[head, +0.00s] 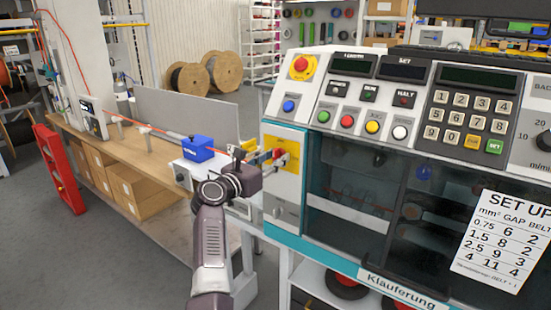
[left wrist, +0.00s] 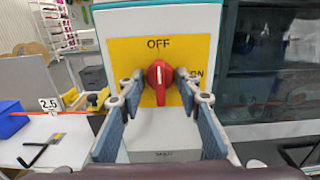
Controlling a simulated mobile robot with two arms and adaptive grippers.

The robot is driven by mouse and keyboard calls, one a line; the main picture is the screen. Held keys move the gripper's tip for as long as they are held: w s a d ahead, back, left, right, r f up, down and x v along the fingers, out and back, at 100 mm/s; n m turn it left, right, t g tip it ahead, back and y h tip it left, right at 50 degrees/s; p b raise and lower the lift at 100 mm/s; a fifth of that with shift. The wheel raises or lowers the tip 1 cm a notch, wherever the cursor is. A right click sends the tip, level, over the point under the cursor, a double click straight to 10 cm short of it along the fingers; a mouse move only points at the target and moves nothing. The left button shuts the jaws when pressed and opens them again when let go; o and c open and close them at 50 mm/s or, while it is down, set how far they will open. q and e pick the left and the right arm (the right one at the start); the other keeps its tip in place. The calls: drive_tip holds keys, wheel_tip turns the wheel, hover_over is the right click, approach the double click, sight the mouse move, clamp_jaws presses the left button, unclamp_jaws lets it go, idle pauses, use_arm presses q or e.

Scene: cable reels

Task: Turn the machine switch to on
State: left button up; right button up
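The machine switch is a red rotary knob (left wrist: 158,82) on a yellow plate (left wrist: 190,50) marked OFF at the top and ON at the right. Its grip stands upright, in line with OFF. In the head view the red knob (head: 280,155) is on the yellow panel (head: 287,177) at the machine's left end. My left gripper (left wrist: 158,88) is open, with one finger on each side of the knob. A gap shows on both sides, and I cannot tell whether the tips reach past the knob's face. In the head view this gripper (head: 262,158) partly covers the plate. My right gripper is not in view.
The machine's control panel (head: 345,93) with buttons and a keypad (head: 468,120) is above and right of the switch. A red emergency button (head: 301,65) sits above it. A blue block (head: 198,148) and a wooden bench (head: 130,160) are to the left.

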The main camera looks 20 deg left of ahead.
use_arm(q)
drive_tip(key=c, duration=0.4)
drive_tip(key=shift+f+m+b, duration=0.15)
drive_tip(key=shift+m+b, duration=0.3)
drive_tip(key=shift+m, duration=0.35)
drive_tip(key=shift+m+b, duration=0.45)
drive_tip(key=shift+m, duration=0.65)
drive_tip(key=m+b, duration=0.2)
drive_tip(key=m, duration=0.2)
drive_tip(key=shift+m, duration=0.4)
drive_tip(key=m+b, duration=0.2)
drive_tip(key=m, duration=0.2)
drive_tip(key=m+b, duration=0.2)
drive_tip(key=m, duration=0.2)
drive_tip(key=shift+m, duration=0.4)
drive_tip(key=o, duration=0.8)
drive_tip(key=shift+o, duration=0.2)
